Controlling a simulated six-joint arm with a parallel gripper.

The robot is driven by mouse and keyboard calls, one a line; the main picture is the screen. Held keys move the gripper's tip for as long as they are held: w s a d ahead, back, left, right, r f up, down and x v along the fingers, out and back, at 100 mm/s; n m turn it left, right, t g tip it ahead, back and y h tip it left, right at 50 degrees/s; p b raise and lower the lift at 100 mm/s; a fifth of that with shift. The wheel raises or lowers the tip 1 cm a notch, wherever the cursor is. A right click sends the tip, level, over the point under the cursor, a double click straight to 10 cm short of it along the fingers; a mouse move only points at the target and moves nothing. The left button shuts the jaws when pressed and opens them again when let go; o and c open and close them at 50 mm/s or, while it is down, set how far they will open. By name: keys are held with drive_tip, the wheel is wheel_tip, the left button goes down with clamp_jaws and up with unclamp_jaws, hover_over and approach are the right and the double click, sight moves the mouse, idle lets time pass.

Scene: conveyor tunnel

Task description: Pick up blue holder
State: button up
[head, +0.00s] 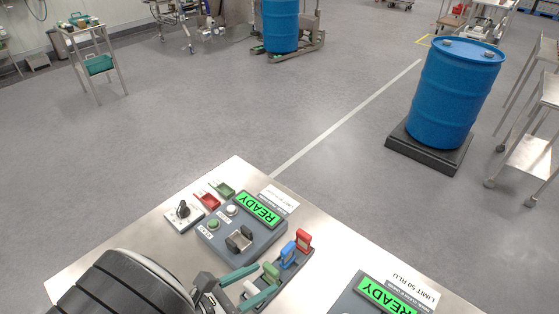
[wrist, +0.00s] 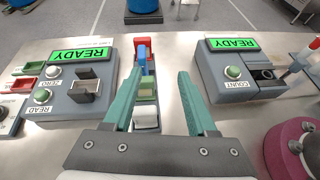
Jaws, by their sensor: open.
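The blue holder (head: 288,251) stands in a dark rack (head: 297,268) on the steel table, between a red holder (head: 303,238) and a green holder (head: 271,272). In the wrist view the blue holder (wrist: 148,63) shows only in part, beyond the left fingertip. My gripper (head: 250,286) is open and empty, with teal fingers. In the wrist view my gripper (wrist: 160,74) has its left finger close beside the rack and its right finger over bare table. The fingers are apart from the blue holder as far as I can tell.
A white holder (wrist: 146,116) sits at the near end of the row. Grey instruments with green READY screens flank the rack, one left (wrist: 84,84) and one right (wrist: 240,72). A magenta round object (wrist: 292,148) is at the right. Bare table lies right of the rack.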

sight(282, 255)
drive_tip(key=w+d+f, duration=0.1)
drive_tip(key=w, duration=0.1)
drive_tip(key=w+d+f+n, duration=0.1)
drive_tip(key=w+d+f, duration=0.1)
drive_tip(key=w+d+f+n+t, duration=0.1)
drive_tip(key=w+f, duration=0.1)
drive_tip(key=shift+w+d+y, duration=0.15)
drive_tip(key=shift+w+y, duration=0.25)
drive_tip(key=x, duration=0.5)
drive_tip(key=shift+w+f, duration=0.15)
drive_tip(key=shift+w, duration=0.4)
clamp_jaws()
